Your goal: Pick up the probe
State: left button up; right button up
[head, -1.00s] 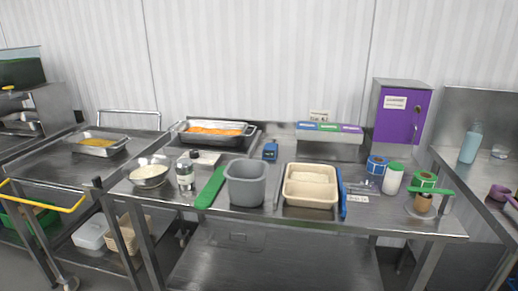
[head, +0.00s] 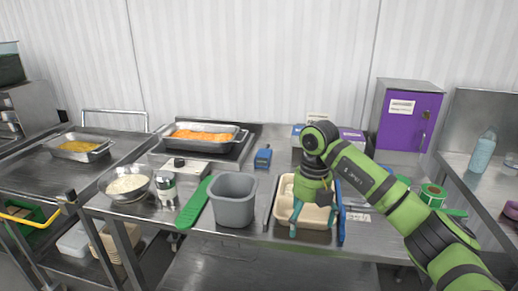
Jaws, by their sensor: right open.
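A small blue handheld device (head: 263,158), which looks like a probe thermometer, lies at the back middle of the steel table. A thin metal rod-like item (head: 271,203) lies along the left side of the beige tray; I cannot tell whether it is the probe. My right gripper (head: 313,220) points down over the beige tray (head: 283,212), its teal fingertips apart with nothing visible between them. It is to the right of and nearer than the blue device. It hides part of the tray. My left gripper is not in view.
A grey bin (head: 233,205) and a green strip (head: 193,204) stand left of the tray. A blue strip (head: 341,226) lies on its right. A rice bowl (head: 127,187), a shaker (head: 166,187) and a pan of orange food (head: 200,132) are further left. A purple box (head: 409,122) stands at back right.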

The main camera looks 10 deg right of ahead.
aim_at(263, 158)
jog(key=i, duration=1.55)
